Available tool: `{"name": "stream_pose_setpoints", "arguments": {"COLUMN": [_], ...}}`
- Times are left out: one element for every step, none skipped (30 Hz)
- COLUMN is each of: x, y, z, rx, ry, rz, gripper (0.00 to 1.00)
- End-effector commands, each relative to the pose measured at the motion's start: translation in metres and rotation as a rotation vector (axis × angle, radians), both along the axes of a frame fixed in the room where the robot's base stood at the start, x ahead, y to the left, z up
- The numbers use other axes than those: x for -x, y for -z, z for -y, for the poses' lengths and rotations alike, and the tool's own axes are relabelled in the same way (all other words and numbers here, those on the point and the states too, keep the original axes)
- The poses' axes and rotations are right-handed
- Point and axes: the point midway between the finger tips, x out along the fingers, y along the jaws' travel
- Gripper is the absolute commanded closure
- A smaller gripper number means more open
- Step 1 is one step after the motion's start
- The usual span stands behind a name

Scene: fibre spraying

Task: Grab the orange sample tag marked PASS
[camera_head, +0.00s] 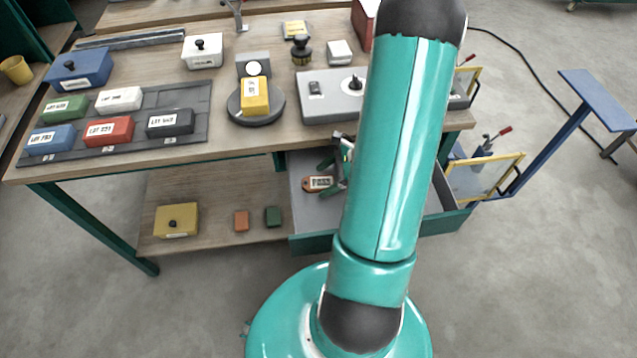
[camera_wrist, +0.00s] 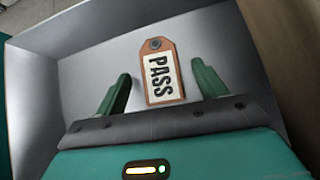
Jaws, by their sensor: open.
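The orange sample tag (camera_wrist: 161,71) lies flat in the open drawer and carries a white label reading PASS. In the wrist view it sits between and slightly beyond my gripper's two green fingers. In the head view the tag (camera_head: 318,183) shows near the drawer's left side. My gripper (camera_wrist: 163,85) is open and empty, with one finger on each side of the tag and space between. In the head view my gripper (camera_head: 340,165) is partly hidden by my arm. Whether a finger touches the drawer floor I cannot tell.
The drawer (camera_head: 308,162) has grey walls close around my gripper, and the workbench top (camera_head: 225,120) overhangs its back. A grey fixture block (camera_head: 325,108) stands on the bench above. Lidded boxes and labelled blocks stand at the left. A lower shelf (camera_head: 215,190) lies left of the drawer.

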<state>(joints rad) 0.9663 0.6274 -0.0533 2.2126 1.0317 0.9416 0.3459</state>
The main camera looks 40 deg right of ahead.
Motion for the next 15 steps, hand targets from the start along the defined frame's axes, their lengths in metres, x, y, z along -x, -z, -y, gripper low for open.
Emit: {"name": "stream_pose_setpoints", "arguments": {"x": [-0.0020, -0.0030, -0.0039, -0.0043, -0.0044, -0.0045, -0.0044, -0.0044, -0.0043, -0.0042, -0.0042, -0.0042, -0.0042, -0.0042, -0.0041], "y": [0.0041, 0.0052, 0.0062, 0.0065, 0.0066, 0.0066, 0.0064, 0.0064, 0.0064, 0.0064, 0.0064, 0.0064, 0.0064, 0.0064, 0.0063], "z": [-0.0033, -0.0043, -0.0052, -0.0054, -0.0055, -0.0054, -0.0053, -0.0053, -0.0052, -0.0051, -0.0051, -0.0051, -0.0050, -0.0050, -0.0050], "rx": [-0.001, 0.000, 0.000, 0.000, 0.000, 0.001, 0.001, 0.001, 0.001, 0.001, 0.001, 0.001, 0.001, 0.001, 0.001], "ry": [-0.001, -0.001, -0.001, -0.001, -0.001, 0.000, 0.000, 0.000, 0.000, 0.000, 0.000, 0.000, 0.000, 0.000, 0.000], "rz": [-0.001, 0.000, 0.001, 0.001, 0.001, 0.001, 0.001, 0.001, 0.001, 0.001, 0.001, 0.001, 0.001, 0.001, 0.001], "gripper": [0.29, 0.29, 0.29, 0.29, 0.29, 0.29, 0.29, 0.29, 0.29, 0.33, 0.39, 0.47, 0.53, 0.59, 0.66]}}
